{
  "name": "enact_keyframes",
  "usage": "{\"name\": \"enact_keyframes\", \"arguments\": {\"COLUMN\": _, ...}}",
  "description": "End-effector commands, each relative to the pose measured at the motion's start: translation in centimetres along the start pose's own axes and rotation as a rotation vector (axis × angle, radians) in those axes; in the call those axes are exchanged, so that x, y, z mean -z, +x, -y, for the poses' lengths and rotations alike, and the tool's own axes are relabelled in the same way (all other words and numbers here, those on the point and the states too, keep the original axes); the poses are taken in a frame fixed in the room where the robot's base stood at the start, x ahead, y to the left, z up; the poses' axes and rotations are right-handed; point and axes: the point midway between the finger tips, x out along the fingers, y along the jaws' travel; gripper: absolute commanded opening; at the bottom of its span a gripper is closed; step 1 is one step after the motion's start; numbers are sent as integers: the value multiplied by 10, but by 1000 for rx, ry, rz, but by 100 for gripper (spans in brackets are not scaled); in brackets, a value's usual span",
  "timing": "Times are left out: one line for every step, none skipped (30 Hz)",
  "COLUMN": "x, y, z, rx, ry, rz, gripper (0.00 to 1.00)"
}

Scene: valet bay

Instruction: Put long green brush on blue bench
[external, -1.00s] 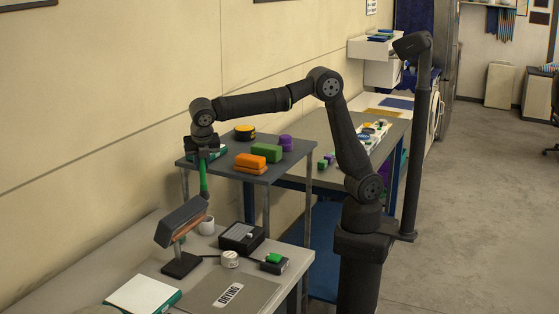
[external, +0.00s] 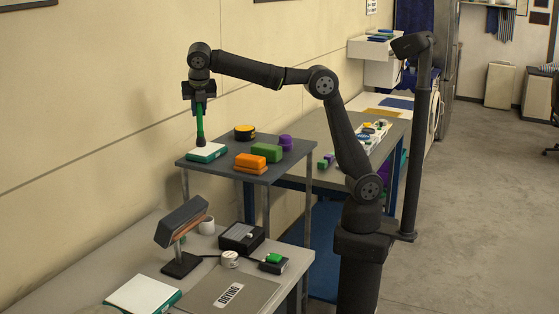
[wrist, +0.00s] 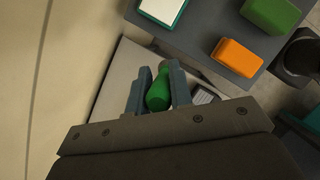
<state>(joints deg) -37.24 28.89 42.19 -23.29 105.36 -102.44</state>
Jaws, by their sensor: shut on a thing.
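The long green brush (external: 200,124) hangs upright from my gripper (external: 199,104), dark end down. In the external view that end overlaps the white and teal box on the raised shelf; I cannot tell whether they touch. In the wrist view the green handle (wrist: 158,95) lies between the two fingers of my gripper (wrist: 157,84), which is shut on it. A grey-topped bench (external: 330,130) with blue legs stands behind the shelf, to the right of the brush and apart from it.
The grey shelf (external: 235,170) holds a white and teal box (external: 207,153), orange (external: 250,160) and green (external: 267,151) blocks, and yellow and purple items. A lamp (external: 182,222) and mug (external: 207,226) stand on the lower table. Small items sit along the bench's right side; its left part is clear.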

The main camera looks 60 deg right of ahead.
Motion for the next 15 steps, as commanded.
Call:
{"name": "enact_keyframes", "arguments": {"x": -20, "y": 8, "z": 6, "rx": 7, "ry": 14, "rz": 0, "gripper": 0}}
{"name": "enact_keyframes", "arguments": {"x": -31, "y": 13, "z": 9, "rx": 8, "ry": 20, "rz": 0, "gripper": 0}}
{"name": "enact_keyframes", "arguments": {"x": -46, "y": 19, "z": 14, "rx": 10, "ry": 26, "rz": 0, "gripper": 0}}
{"name": "enact_keyframes", "arguments": {"x": -58, "y": 24, "z": 18, "rx": 12, "ry": 32, "rz": 0, "gripper": 0}}
{"name": "enact_keyframes", "arguments": {"x": -70, "y": 29, "z": 23, "rx": 14, "ry": 36, "rz": -1, "gripper": 0}}
{"name": "enact_keyframes", "arguments": {"x": -85, "y": 36, "z": 29, "rx": 16, "ry": 43, "rz": 0, "gripper": 0}}
{"name": "enact_keyframes", "arguments": {"x": -96, "y": 41, "z": 34, "rx": 19, "ry": 47, "rz": -1, "gripper": 0}}
{"name": "enact_keyframes", "arguments": {"x": -107, "y": 45, "z": 40, "rx": 22, "ry": 52, "rz": -1, "gripper": 0}}
{"name": "enact_keyframes", "arguments": {"x": -122, "y": 52, "z": 47, "rx": 23, "ry": 59, "rz": 0, "gripper": 0}}
{"name": "enact_keyframes", "arguments": {"x": -133, "y": 56, "z": 53, "rx": 25, "ry": 64, "rz": 0, "gripper": 0}}
{"name": "enact_keyframes", "arguments": {"x": -144, "y": 61, "z": 59, "rx": 28, "ry": 70, "rz": 0, "gripper": 0}}
{"name": "enact_keyframes", "arguments": {"x": -158, "y": 66, "z": 68, "rx": 31, "ry": 75, "rz": 0, "gripper": 0}}
{"name": "enact_keyframes", "arguments": {"x": -168, "y": 71, "z": 75, "rx": 32, "ry": 81, "rz": 1, "gripper": 0}}
{"name": "enact_keyframes", "arguments": {"x": -178, "y": 75, "z": 82, "rx": 34, "ry": 85, "rz": 0, "gripper": 0}}
{"name": "enact_keyframes", "arguments": {"x": -191, "y": 80, "z": 92, "rx": 37, "ry": 92, "rz": 0, "gripper": 0}}
